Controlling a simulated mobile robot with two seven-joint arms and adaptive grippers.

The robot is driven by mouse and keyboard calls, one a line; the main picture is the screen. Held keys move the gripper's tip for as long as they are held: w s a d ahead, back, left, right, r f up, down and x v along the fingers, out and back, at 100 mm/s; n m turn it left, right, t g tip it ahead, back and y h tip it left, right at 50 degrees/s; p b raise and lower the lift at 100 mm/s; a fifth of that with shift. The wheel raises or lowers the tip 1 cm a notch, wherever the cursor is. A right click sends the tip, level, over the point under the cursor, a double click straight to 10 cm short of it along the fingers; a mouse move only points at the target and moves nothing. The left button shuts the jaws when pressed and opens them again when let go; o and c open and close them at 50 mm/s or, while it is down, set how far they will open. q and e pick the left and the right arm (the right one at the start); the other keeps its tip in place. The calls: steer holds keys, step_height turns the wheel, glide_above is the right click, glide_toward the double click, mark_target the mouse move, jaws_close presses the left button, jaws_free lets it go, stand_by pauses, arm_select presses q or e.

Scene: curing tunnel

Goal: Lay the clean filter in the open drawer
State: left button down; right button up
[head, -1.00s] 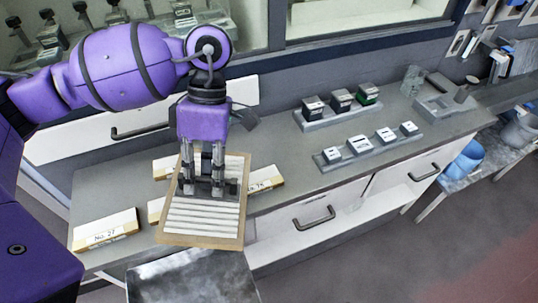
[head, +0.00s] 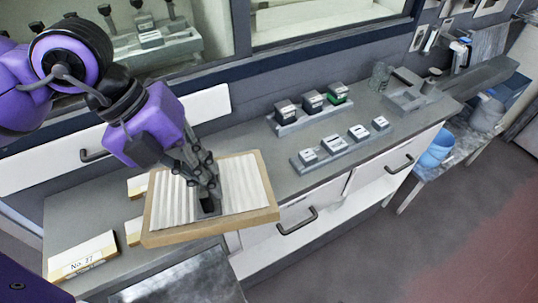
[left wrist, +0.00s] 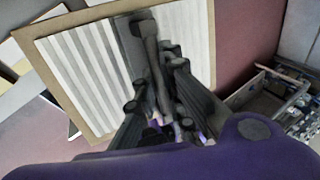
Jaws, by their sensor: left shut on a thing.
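The clean filter (head: 246,184) is a flat panel of white pleats in a tan frame. My left gripper (head: 208,200) is shut on it at a dark grip piece near its middle and holds it over the front edge of the grey bench. In the left wrist view the filter (left wrist: 85,75) fills the upper left, with the left gripper (left wrist: 175,115) across its face. A white drawer front (head: 285,240) with a dark handle lies under the bench, right of the filter. I cannot tell how far it is open. My right gripper is out of view.
Labelled boxes, one marked No. 27 (head: 82,257), lie on the bench left of and behind the filter. Two grey racks (head: 345,150) with small blocks stand further right. A dark metallic surface (head: 185,280) is below the filter.

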arm_select(q)
steer(key=shift+w+a+f, duration=0.1)
steer(key=shift+w+f, duration=1.9)
steer(key=shift+w, duration=0.35)
steer(key=shift+w+f, duration=1.95)
steer(key=shift+w, duration=0.35)
steer(key=shift+w+a+f, duration=0.1)
steer(key=shift+w+f, duration=1.9)
steer(key=shift+w, duration=0.35)
steer(key=shift+f, duration=0.45)
steer(key=c, duration=1.8)
jaws_free()
steer(key=shift+c, duration=0.2)
steer(key=shift+f, duration=0.1)
